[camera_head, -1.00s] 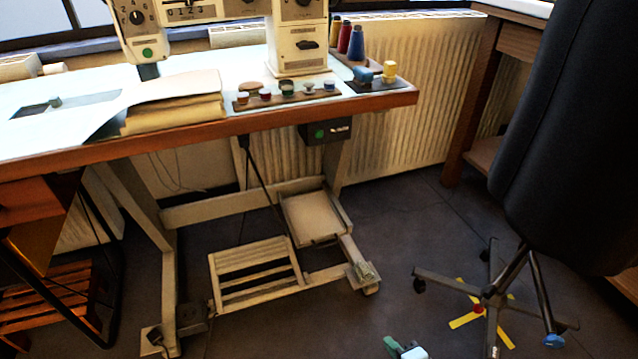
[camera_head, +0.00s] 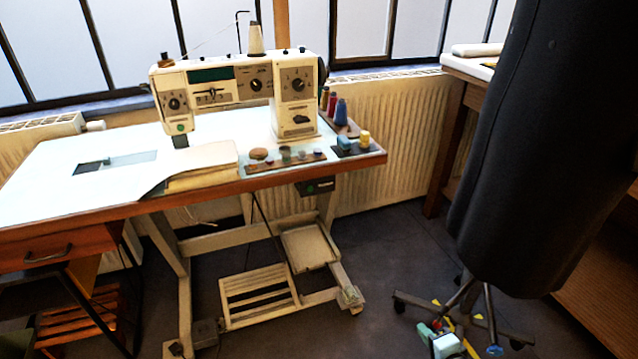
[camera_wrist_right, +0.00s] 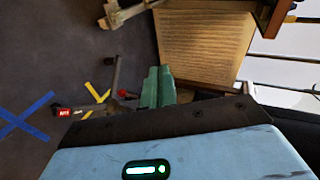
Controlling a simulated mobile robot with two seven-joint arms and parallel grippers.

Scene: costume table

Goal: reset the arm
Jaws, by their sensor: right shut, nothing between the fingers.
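My right gripper (camera_head: 425,330) shows at the bottom edge of the head view, low over the floor by the base of the dark dress form. Its green fingers are together with nothing between them. In the right wrist view the two green fingers (camera_wrist_right: 157,87) lie side by side, shut and empty, beyond the light blue wrist housing. Most of my right arm is outside the head view. My left gripper is not in view.
A sewing table (camera_head: 75,197) carries a sewing machine (camera_head: 297,105), folded cloth and thread spools. The dress form (camera_head: 535,150) stands at the right on a wheeled base (camera_head: 477,300). Dark floor (camera_head: 385,260) lies open between them. Blue tape (camera_wrist_right: 25,118) marks the floor.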

